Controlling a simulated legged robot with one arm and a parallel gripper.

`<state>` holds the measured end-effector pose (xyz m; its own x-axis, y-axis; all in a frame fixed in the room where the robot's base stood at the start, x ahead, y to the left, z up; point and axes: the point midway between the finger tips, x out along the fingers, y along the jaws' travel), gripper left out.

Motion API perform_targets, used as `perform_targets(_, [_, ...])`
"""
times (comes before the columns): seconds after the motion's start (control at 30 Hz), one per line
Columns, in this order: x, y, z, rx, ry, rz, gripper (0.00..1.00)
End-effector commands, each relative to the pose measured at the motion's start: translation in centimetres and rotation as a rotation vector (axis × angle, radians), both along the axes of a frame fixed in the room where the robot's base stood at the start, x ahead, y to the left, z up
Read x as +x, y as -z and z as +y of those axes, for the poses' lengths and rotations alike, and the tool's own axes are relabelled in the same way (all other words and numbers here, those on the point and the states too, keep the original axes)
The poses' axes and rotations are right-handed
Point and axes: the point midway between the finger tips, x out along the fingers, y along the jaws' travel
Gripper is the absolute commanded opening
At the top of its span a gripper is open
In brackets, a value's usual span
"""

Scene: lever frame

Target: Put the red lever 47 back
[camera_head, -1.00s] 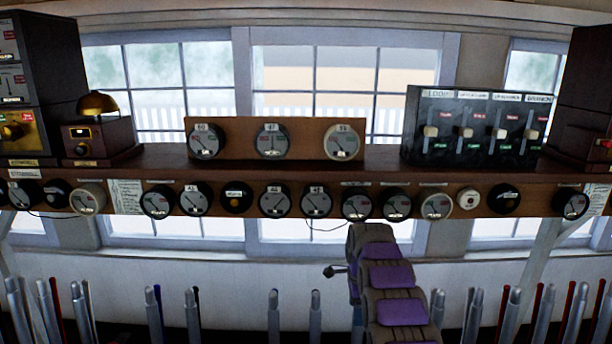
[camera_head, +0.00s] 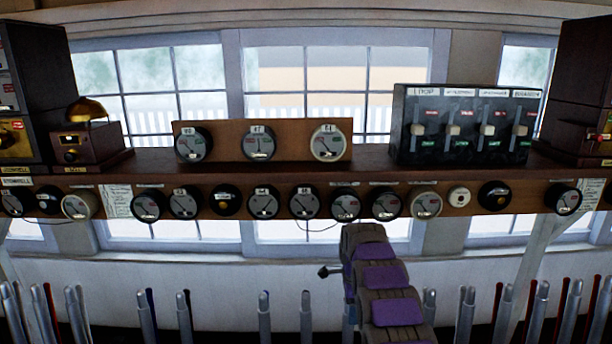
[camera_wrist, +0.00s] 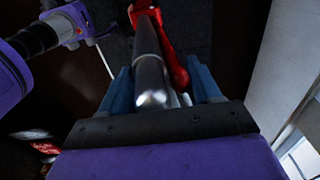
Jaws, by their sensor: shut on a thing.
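In the wrist view my gripper (camera_wrist: 160,92) has its two blue fingers either side of a lever with a bright metal handle (camera_wrist: 151,72). A red lever shaft (camera_wrist: 174,50) runs close beside and behind that handle. The lever's number plate cannot be read, so I cannot tell whether it is lever 47. In the head view my purple and grey arm reaches down at the centre right, and the gripper itself is out of the picture.
A row of levers with metal handles (camera_head: 264,318) stands along the bottom of the head view, some with red shafts (camera_head: 53,314). A wooden shelf (camera_head: 275,170) above carries dials and a black switch box (camera_head: 465,125). The wall beneath is bare.

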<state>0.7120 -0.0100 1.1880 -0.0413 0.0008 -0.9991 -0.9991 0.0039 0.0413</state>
Motion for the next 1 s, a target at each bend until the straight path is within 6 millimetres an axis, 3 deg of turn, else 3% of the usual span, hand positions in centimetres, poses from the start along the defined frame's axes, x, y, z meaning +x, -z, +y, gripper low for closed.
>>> perform_targets(0.03, [0.1,0.0,1.1,0.009,-0.014,0.000,0.08])
perform_targets(0.2, [0.9,0.0,1.3,0.008,-0.015,-0.001,0.08])
perform_targets(0.93, [3.0,0.5,0.7,0.011,-0.012,0.003,0.05])
perform_targets(0.97, [3.0,0.5,0.7,0.012,-0.011,0.002,0.61])
perform_targets(1.0, [3.0,0.5,0.6,0.012,-0.011,0.001,0.65])
